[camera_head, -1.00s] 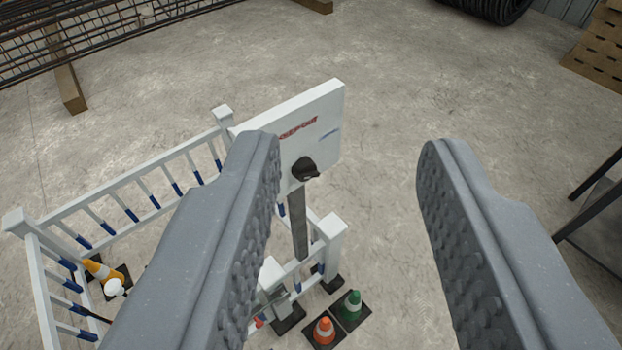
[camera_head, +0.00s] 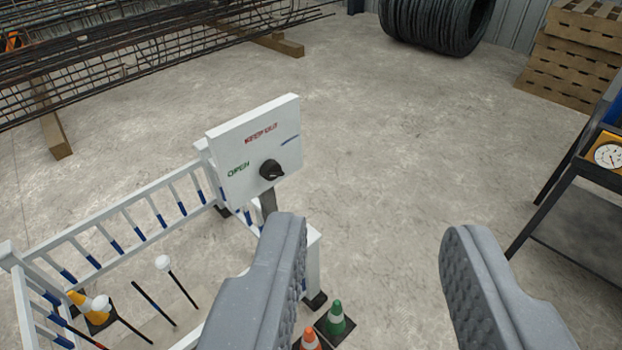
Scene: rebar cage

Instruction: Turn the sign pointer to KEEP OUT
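The white sign board (camera_head: 232,150) stands on a post at the corner of a white fence, left of centre. It has red KEEP OUT lettering (camera_head: 261,134) at the top, green OPEN lettering (camera_head: 238,169) at the left and a blue mark at the right. The black pointer knob (camera_head: 271,170) sits low on the board; which way it points is hard to tell, but its tip seems to face right. My gripper (camera_head: 375,240) is open and empty, its fingers wide apart, below and right of the board and nearer the camera. Nothing touches the knob.
The white fence (camera_head: 130,212) with blue bands encloses several dark rods. An orange cone (camera_head: 309,340) and a green cone (camera_head: 336,320) stand below the sign. A dark cart (camera_head: 575,215) with a gauge is at right. Floor right of the sign is clear.

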